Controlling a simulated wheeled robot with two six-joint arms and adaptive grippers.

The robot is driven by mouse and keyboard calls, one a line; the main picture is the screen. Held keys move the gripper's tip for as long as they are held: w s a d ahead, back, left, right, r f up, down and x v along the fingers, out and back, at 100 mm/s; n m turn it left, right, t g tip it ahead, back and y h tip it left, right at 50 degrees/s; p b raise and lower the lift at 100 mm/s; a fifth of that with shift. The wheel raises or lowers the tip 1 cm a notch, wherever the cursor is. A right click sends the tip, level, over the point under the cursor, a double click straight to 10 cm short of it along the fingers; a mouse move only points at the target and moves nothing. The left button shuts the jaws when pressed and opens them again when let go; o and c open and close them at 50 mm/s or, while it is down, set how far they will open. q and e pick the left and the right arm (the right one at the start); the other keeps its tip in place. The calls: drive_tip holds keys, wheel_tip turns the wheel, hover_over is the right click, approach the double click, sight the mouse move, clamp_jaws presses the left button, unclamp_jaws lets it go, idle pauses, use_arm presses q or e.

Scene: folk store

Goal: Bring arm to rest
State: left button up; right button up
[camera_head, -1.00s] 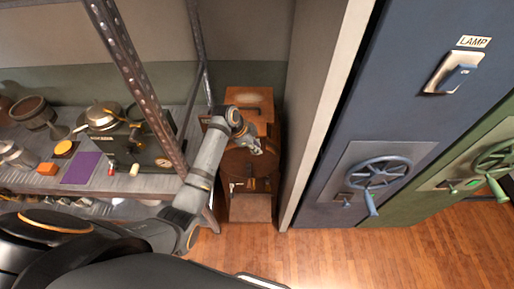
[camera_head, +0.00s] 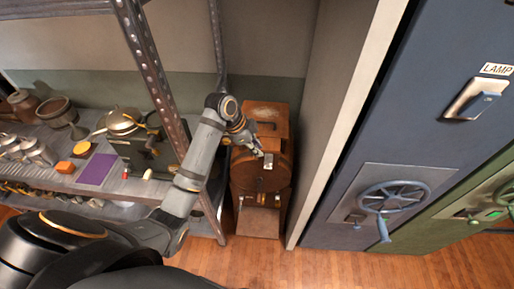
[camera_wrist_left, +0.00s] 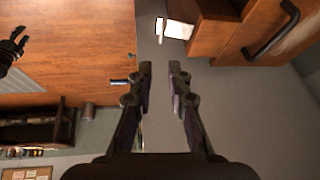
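My left arm (camera_head: 200,150) reaches from the lower left of the head view, bent at its elbow, past the shelf post. My left gripper (camera_head: 258,149) is in front of the brown wooden cabinet (camera_head: 267,115). In the left wrist view its two fingers (camera_wrist_left: 160,72) stand apart with nothing between them. Whether it touches the cabinet cannot be told from the head view. A dark claw-like shape (camera_wrist_left: 12,48) at the left edge of the left wrist view looks like my right gripper; its opening is too small to judge. My right gripper does not show in the head view.
A metal shelf (camera_head: 150,190) with pots, tins and a purple sheet (camera_head: 97,169) stands at left. A blue locker (camera_head: 420,120) with a handwheel (camera_head: 393,196) and a green one (camera_head: 470,195) stand at right. Wooden floor (camera_head: 330,268) shows in front.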

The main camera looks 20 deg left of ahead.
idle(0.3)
use_arm(q)
drive_tip(key=s+a+f+n+y+b, duration=0.1)
drive_tip(key=s+a+f+n+b, duration=0.15)
drive_tip(key=f, duration=0.95)
drive_tip(key=s+a+f+n+y+b, duration=0.1)
drive_tip(key=s+f+n+b, duration=0.15)
drive_tip(key=f, duration=1.05)
drive_tip(key=s+a+f+n+b, duration=0.2)
drive_tip(key=s+f+n, duration=0.15)
drive_tip(key=f, duration=0.85)
drive_tip(key=s+a+f+n+g+y+b, duration=0.1)
drive_tip(key=s+a+f+n+y+b, duration=0.15)
drive_tip(key=s+f, duration=1.35)
drive_tip(key=s+f+b, duration=0.1)
drive_tip(key=s+f, duration=0.2)
drive_tip(key=s, duration=0.3)
drive_tip(key=s+f+n+b, duration=0.1)
drive_tip(key=s+f, duration=0.2)
drive_tip(key=s, duration=0.3)
drive_tip(key=s+f+n+g+b, duration=0.1)
drive_tip(key=s+f, duration=0.3)
drive_tip(key=s, duration=0.2)
drive_tip(key=shift+s+b, duration=0.3)
drive_tip(key=shift+s, duration=0.1)
